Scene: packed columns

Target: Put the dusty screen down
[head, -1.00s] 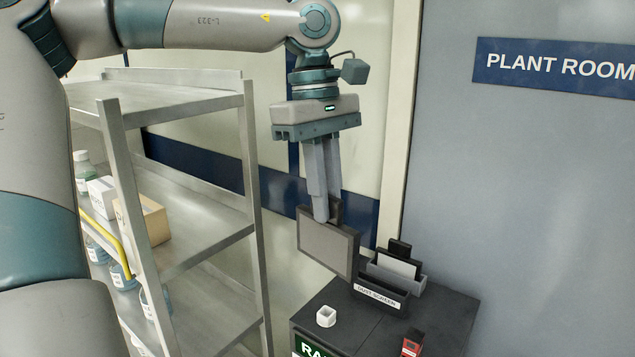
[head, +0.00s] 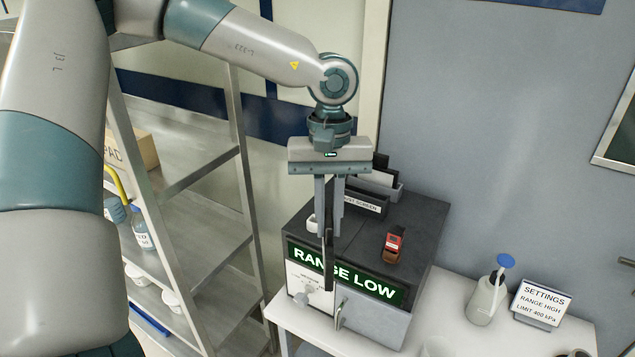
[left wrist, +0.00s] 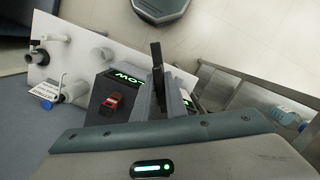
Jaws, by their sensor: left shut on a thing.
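My left gripper (head: 330,230) is shut on the dusty screen (head: 328,268), a flat panel with a dark frame. The screen hangs nearly edge-on below the fingers, in front of the cabinet's green RANGE LOW sign, so its face barely shows. It also shows as a dark upright strip between the fingers in the left wrist view (left wrist: 157,72). Whether it touches the cabinet I cannot tell. A labelled screen holder (head: 362,202) stands on the cabinet top (head: 345,248), partly hidden behind my gripper. My right gripper is in neither view.
A red-and-brown item (head: 394,243) and a small white cup (head: 312,223) sit on the cabinet top. On the white table (head: 440,325) to the right stand a pump bottle (head: 488,296) and a settings card (head: 541,304). A metal shelf rack (head: 240,150) is at left.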

